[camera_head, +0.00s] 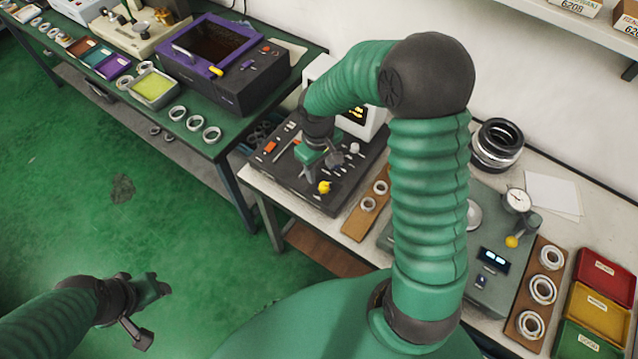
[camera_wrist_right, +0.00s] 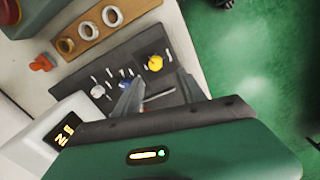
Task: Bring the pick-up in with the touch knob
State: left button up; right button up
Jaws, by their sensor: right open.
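A dark bench instrument (camera_head: 285,165) stands on the bench under my right arm. A yellow knob (camera_head: 324,187) sits near its front edge, and a white round knob (camera_head: 354,148) is farther right. Which one is the touch knob, and which part is the pick-up, I cannot tell. My right gripper (camera_head: 320,158) is open, pointing down over the instrument. In the right wrist view its fingers (camera_wrist_right: 160,92) are apart, with a slim metal rod (camera_wrist_right: 158,97) showing between them. The yellow knob (camera_wrist_right: 155,63) lies just beyond the fingertips. My left gripper (camera_head: 150,305) hangs over the green floor, away from the bench.
A white display box (camera_head: 372,118) stands behind the instrument. A wooden board with rings (camera_head: 366,205) lies beside it. To the right are a gauge stand (camera_head: 517,202), another ring board (camera_head: 540,285) and coloured trays (camera_head: 598,310). A purple-edged machine (camera_head: 215,60) stands on the left bench.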

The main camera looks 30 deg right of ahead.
aim_at(325, 186)
jog(key=f, duration=0.2)
jog(key=d+f, duration=0.1)
jog(key=f, duration=0.2)
jog(key=d+f, duration=0.1)
jog(key=f, duration=0.2)
jog(key=shift+d+f, duration=0.2)
jog(key=shift+f, duration=0.05)
jog(key=shift+a+f, duration=0.1)
jog(key=shift+f, duration=0.2)
jog(key=shift+a+f, duration=0.15)
jog(key=shift+a, duration=0.55)
jog(key=shift+c, duration=1.8)
jog(key=shift+d, duration=0.5)
grip_shut()
pick_arm(q)
jog(key=shift+d+f, duration=0.1)
jog(key=shift+d, duration=0.55)
pick_arm(e)
jog(key=shift+a, duration=0.1)
